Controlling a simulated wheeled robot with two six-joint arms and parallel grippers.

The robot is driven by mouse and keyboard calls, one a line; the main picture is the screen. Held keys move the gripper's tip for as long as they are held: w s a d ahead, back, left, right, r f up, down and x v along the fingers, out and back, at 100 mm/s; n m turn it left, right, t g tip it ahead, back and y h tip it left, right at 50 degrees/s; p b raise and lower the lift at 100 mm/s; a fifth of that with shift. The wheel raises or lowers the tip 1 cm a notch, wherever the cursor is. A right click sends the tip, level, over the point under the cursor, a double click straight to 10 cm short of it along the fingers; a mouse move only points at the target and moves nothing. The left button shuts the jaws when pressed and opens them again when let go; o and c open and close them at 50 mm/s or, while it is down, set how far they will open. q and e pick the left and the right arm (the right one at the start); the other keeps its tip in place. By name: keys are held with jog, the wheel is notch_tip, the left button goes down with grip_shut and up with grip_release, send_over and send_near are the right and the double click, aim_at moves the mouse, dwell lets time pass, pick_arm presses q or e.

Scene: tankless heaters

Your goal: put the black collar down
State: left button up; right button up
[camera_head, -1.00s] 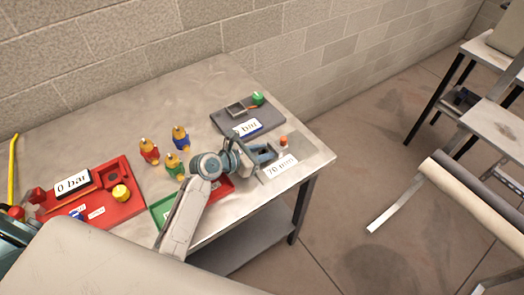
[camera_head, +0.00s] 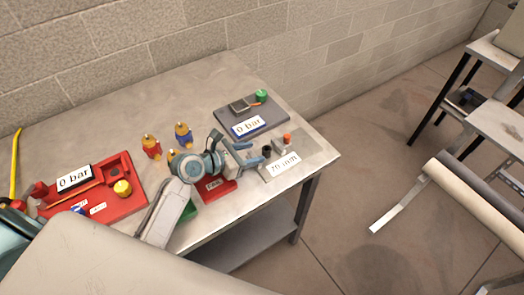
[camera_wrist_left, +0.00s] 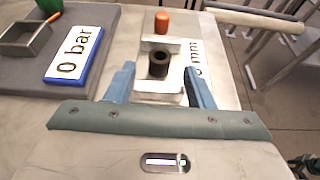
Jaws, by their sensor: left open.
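The black collar (camera_head: 267,151) stands upright on the grey station with the "mm" label (camera_head: 283,164), near the table's right end. In the left wrist view the collar (camera_wrist_left: 159,65) shows its open top, on a pale metal block (camera_wrist_left: 160,90). My left gripper (camera_head: 252,154) is open just left of the collar. In the left wrist view its blue fingertips (camera_wrist_left: 159,69) lie on either side of the collar, with a gap to each. My right gripper is not in view.
An orange-topped piece (camera_head: 287,140) stands just behind the collar. A grey plate with a "0 bar" label (camera_head: 249,125) and a green knob (camera_head: 262,95) lies behind. Several coloured fittings (camera_head: 151,146) and a red tray (camera_head: 128,205) are to the left. The table's back left is clear.

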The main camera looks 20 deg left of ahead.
pick_arm(q)
jog(key=shift+v, duration=3.2)
jog(key=shift+c, duration=0.2)
